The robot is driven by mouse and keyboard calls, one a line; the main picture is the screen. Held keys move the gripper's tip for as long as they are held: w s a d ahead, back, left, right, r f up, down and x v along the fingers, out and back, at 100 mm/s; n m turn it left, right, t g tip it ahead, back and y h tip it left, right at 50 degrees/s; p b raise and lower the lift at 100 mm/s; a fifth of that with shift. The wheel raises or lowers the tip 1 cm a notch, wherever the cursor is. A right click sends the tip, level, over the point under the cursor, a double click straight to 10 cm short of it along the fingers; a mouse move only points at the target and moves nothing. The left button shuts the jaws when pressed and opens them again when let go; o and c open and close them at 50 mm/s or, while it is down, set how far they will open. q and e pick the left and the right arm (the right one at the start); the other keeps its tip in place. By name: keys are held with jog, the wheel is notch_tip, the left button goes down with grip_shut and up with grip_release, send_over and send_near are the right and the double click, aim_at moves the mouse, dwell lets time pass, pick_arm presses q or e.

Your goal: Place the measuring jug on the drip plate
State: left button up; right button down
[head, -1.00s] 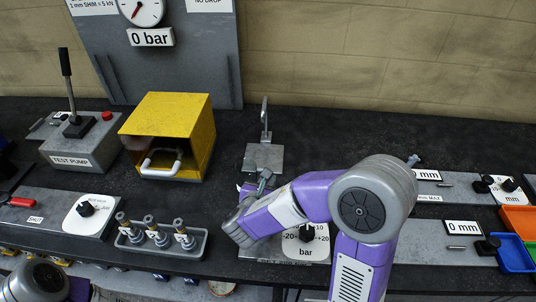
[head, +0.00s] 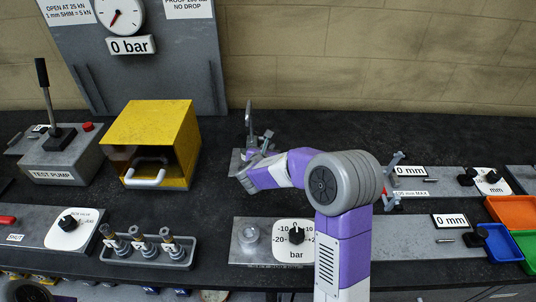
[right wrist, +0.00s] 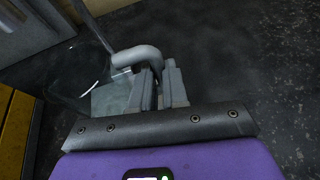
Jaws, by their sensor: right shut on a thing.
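The clear measuring jug (right wrist: 72,82) shows at the left of the right wrist view, with its grey handle (right wrist: 136,54) between my right fingers. My right gripper (right wrist: 154,84) is shut on that handle. In the head view the right gripper (head: 262,152) is over the grey drip plate (head: 236,162), which has an upright fitting at its back. The plate also shows pale through the jug's clear wall in the right wrist view (right wrist: 108,101). The jug is hard to make out in the head view, and I cannot tell whether its base touches the plate. My left gripper is out of view.
A yellow box (head: 152,135) with a pale handle stands left of the plate. The test pump (head: 60,160) is farther left. A dial panel (head: 262,250) with a round clear piece lies in front. Dark bench is free between the yellow box and the plate.

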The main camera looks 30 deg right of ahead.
notch_tip(320, 180, down, 2)
jog(key=shift+f, duration=0.1)
jog(key=shift+f+b, duration=0.1)
jog(key=shift+b, duration=0.3)
jog(key=c, duration=1.1)
grip_release()
jog(key=shift+c, duration=0.2)
jog(key=shift+r, duration=0.2)
